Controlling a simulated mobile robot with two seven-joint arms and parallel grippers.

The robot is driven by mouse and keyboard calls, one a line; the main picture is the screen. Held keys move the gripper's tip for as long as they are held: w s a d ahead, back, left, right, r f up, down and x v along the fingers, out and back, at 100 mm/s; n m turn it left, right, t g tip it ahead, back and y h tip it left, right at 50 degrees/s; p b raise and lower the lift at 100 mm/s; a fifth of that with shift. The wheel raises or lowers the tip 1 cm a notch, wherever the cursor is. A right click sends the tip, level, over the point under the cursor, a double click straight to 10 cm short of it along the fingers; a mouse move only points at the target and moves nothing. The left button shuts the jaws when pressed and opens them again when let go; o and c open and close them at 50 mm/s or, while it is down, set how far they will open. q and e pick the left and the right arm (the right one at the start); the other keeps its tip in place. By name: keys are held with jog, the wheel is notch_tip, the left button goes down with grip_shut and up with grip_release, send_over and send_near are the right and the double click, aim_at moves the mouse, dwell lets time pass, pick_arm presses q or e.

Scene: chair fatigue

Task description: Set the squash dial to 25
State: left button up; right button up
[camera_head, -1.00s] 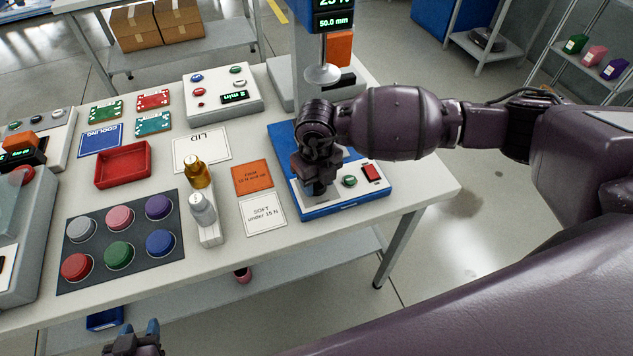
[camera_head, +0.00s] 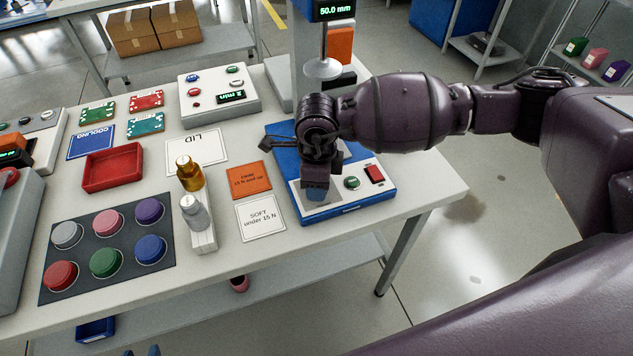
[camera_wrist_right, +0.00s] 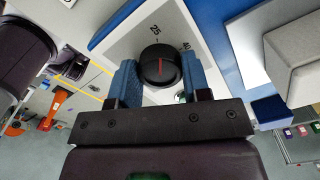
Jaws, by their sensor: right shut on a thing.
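The squash dial (camera_wrist_right: 160,66) is a round black knob with a red pointer line, seen in the right wrist view on a white panel. A printed 25 (camera_wrist_right: 155,30) stands beside it, with another mark partly hidden near the right finger. My right gripper (camera_wrist_right: 162,82) is shut on the dial, one blue finger on each side. In the head view, my right gripper (camera_head: 320,195) points down at the front panel of the blue-based press (camera_head: 350,206) and hides the dial. Only two separated blue tips of my left gripper (camera_head: 141,352) show at the bottom edge.
A green button (camera_head: 352,183) and a red switch (camera_head: 374,174) sit just right of my right gripper. The press plate (camera_head: 322,68) hangs behind it. Cards, bottles and a pad of coloured discs (camera_head: 107,245) lie to the left on the table.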

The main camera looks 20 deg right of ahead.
jog(key=shift+n, duration=0.6)
jog(key=shift+r, duration=0.1)
jog(key=o, duration=0.9)
notch_tip(320, 180, up, 11)
jog(key=shift+f, duration=0.15)
dwell(0.4)
